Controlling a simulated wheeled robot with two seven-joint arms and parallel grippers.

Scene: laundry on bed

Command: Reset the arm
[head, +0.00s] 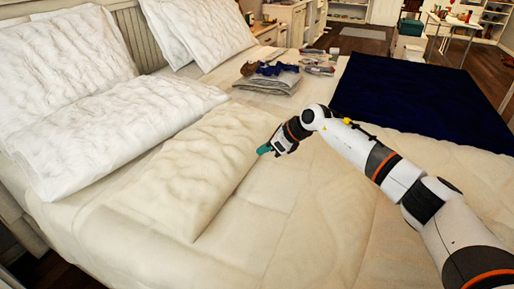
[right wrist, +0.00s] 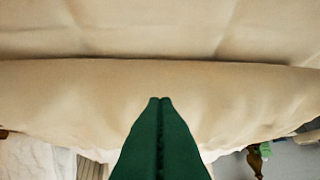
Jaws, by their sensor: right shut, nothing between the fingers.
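My right arm (head: 385,165) reaches in from the right over the bed in the head view. My right gripper (head: 263,150) is at the edge of a beige pillow (head: 185,165), just above or touching the bed cover; I cannot tell which. In the right wrist view its green fingers (right wrist: 160,100) are together with nothing between them, over beige cloth (right wrist: 70,95). My left gripper is in neither view.
White pillows (head: 110,125) lie to the left against the headboard (head: 135,35). A stack of folded laundry (head: 268,82) lies behind my right gripper. A dark blue blanket (head: 420,100) covers the far right. The cover (head: 300,235) in front is bare.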

